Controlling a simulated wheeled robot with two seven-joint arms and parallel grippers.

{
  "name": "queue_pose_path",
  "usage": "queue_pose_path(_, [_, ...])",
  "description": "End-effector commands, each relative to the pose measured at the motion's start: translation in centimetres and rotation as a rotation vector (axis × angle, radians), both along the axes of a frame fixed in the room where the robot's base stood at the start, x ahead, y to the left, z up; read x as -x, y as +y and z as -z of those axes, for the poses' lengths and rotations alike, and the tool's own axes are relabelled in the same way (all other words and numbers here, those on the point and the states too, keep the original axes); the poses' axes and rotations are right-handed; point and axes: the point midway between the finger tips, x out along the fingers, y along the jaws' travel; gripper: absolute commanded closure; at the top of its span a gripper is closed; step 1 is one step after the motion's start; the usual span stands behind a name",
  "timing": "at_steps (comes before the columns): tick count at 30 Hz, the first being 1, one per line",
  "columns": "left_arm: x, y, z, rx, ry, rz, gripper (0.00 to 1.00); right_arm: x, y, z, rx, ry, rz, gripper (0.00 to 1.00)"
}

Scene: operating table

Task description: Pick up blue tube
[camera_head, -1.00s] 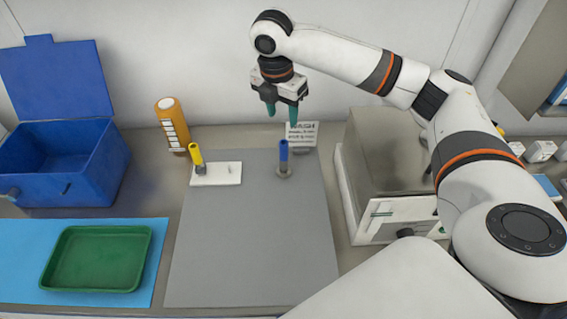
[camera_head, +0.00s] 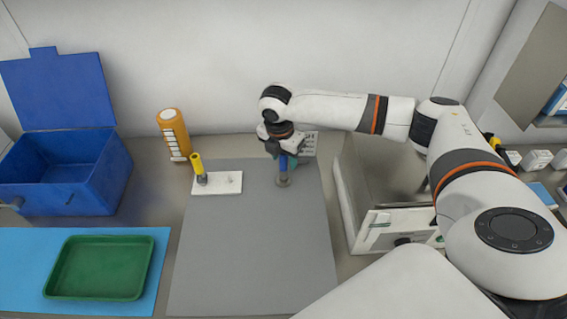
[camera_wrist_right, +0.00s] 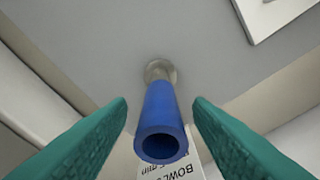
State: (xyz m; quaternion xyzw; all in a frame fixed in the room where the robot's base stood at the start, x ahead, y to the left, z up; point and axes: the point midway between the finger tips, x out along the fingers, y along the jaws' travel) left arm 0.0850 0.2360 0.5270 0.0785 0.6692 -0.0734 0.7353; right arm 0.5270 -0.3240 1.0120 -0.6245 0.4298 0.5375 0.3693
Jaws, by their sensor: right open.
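The blue tube (camera_head: 283,164) stands upright in a small grey base on the grey mat (camera_head: 250,245), near its back right. My right gripper (camera_head: 283,157) is lowered over the tube's top, pointing down. In the right wrist view the blue tube (camera_wrist_right: 161,120) rises between the two green fingers (camera_wrist_right: 160,125), with a gap on each side. The right gripper is open and holds nothing.
An orange bottle (camera_head: 173,135), a blue bin (camera_head: 60,195) and a green tray (camera_head: 100,295) lie further left. A metal box (camera_head: 375,185) stands to the right. The mat's front is clear.

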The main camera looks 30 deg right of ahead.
Motion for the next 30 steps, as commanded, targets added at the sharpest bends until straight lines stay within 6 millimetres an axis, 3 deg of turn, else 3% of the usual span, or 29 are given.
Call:
queue_pose_path(10, [0.0, -0.1, -0.1, 0.002, 0.0, -0.001, 0.0, 0.0, -0.1, 0.9, 0.0, -0.002, -0.002, 0.55])
queue_pose_path(18, [0.1, -0.1, -0.1, 0.002, 0.002, 0.0, 0.0, 0.0, -0.1, 0.9, 0.001, -0.001, -0.001, 0.99])
queue_pose_path(26, [0.1, -0.1, -0.1, 0.002, 0.002, 0.0, 0.0, -0.1, -0.1, 0.7, 0.0, -0.002, -0.001, 1.0])
queue_pose_path(30, [0.1, -0.2, 0.4, 0.002, 0.002, 0.0, 0.0, -0.1, -0.1, -0.6, -0.001, -0.004, 0.0, 1.0])
